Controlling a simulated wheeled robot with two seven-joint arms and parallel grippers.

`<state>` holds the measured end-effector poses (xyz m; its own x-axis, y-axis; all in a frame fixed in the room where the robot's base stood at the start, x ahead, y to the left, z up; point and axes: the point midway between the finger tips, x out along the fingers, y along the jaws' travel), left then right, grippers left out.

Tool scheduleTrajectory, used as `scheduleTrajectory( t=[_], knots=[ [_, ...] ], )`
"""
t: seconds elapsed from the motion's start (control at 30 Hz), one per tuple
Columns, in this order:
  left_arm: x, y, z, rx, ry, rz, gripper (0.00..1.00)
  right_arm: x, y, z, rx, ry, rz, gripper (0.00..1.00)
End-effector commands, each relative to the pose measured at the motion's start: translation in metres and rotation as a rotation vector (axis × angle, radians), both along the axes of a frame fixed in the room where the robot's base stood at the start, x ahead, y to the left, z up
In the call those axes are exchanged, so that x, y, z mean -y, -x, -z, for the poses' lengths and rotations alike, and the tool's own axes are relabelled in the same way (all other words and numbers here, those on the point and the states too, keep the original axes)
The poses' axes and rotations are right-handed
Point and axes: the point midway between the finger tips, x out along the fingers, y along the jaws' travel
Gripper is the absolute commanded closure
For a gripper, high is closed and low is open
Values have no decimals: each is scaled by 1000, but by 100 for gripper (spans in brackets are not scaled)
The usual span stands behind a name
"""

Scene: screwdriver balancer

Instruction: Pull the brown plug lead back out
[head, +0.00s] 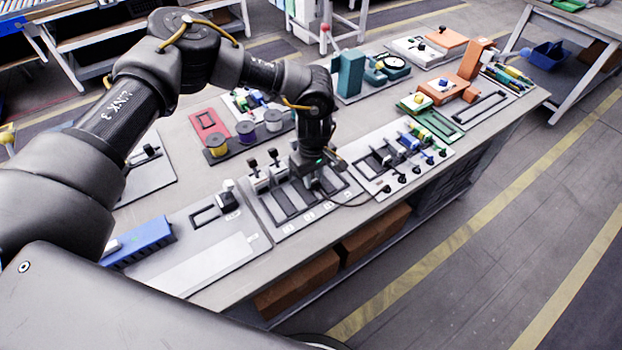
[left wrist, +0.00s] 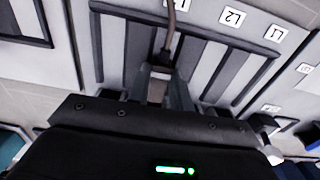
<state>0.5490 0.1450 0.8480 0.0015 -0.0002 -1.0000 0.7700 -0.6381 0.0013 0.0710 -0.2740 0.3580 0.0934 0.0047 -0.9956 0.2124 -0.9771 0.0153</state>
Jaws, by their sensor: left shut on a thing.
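My left gripper (head: 314,182) reaches down over the slotted terminal board (head: 262,207) near the front edge of the bench. In the left wrist view its two fingers (left wrist: 160,84) are shut on the brown plug lead (left wrist: 170,32), whose cable runs up from between them across the board. The board's dark slots and the white labels L1 (left wrist: 276,33) and L2 (left wrist: 232,16) show beside it. The plug's tip is hidden by the fingers, so I cannot tell whether it sits in a slot. My right gripper is not in view.
Two black-topped switches (head: 262,166) stand at the board's back left. A board with several coloured plugs (head: 410,150) lies to the right. Wire spools (head: 245,132) stand behind. A blue block (head: 138,241) is at the left. Open floor lies beyond the front edge.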

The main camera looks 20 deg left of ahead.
Motion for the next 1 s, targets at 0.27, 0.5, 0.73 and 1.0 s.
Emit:
scheduleTrajectory(
  t=[0.27, 0.5, 0.73, 1.0],
  knots=[
    [6, 5, 1, -2, -1, 2, 100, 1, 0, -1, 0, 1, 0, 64],
    [12, 11, 1, -4, 0, 2, 100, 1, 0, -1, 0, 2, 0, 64],
    [17, 16, 2, -4, -1, 2, 100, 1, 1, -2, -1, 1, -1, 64],
    [20, 19, 2, -4, -1, 1, 100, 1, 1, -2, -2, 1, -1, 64]
  ],
)
